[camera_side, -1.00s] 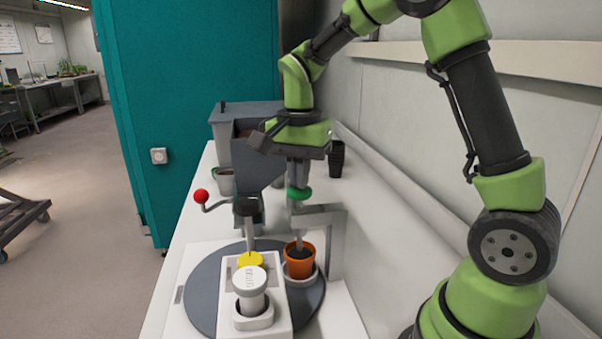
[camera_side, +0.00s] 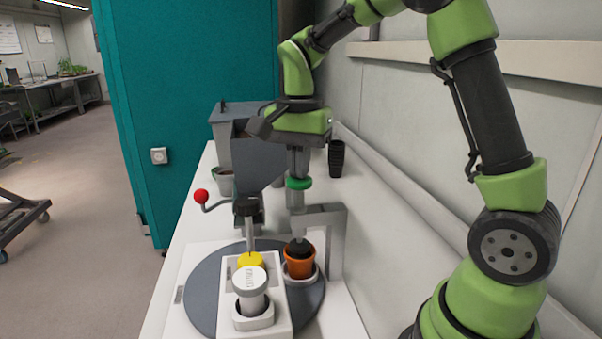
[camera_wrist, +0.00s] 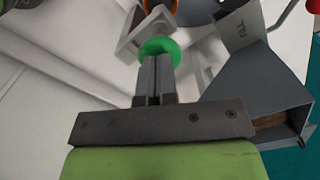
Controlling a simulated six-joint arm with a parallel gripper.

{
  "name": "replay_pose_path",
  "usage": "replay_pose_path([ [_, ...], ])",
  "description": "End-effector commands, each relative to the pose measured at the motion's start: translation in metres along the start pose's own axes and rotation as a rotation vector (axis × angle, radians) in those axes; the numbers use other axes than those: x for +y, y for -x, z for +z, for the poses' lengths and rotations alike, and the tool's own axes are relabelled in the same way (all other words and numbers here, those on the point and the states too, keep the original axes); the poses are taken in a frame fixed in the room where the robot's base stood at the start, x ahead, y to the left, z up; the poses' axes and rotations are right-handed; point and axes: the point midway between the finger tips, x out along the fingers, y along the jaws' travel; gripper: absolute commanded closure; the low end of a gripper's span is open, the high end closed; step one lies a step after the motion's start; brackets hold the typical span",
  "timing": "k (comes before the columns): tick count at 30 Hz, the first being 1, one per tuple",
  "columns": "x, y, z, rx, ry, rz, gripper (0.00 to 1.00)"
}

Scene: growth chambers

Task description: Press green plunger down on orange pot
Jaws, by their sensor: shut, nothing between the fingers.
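The green plunger (camera_side: 298,183) is a green knob on top of a rod held by a grey bracket (camera_side: 335,240). My gripper (camera_side: 297,175) is shut and empty, pointing down with its fingertips at the top of the knob. The wrist view shows the green knob (camera_wrist: 160,47) right at the tips of the shut fingers (camera_wrist: 155,62). The orange pot (camera_side: 299,266) stands in a ring on the grey turntable under the rod. The rod's dark lower end is at the pot's mouth and hides most of the soil. The wrist view shows only an edge of the pot (camera_wrist: 160,5).
A grey hopper (camera_side: 258,160) with a red-balled lever (camera_side: 201,196) stands left of the plunger. Dark stacked pots (camera_side: 337,158) stand behind.

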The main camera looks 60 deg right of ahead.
Motion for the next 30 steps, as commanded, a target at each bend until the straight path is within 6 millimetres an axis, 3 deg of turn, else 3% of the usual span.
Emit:
replay_pose_path([
  [21,0.000,0.075,0.000,0.002,0.001,-0.004,1.00],
  [30,0.000,0.080,0.000,0.000,0.000,-0.001,1.00],
])
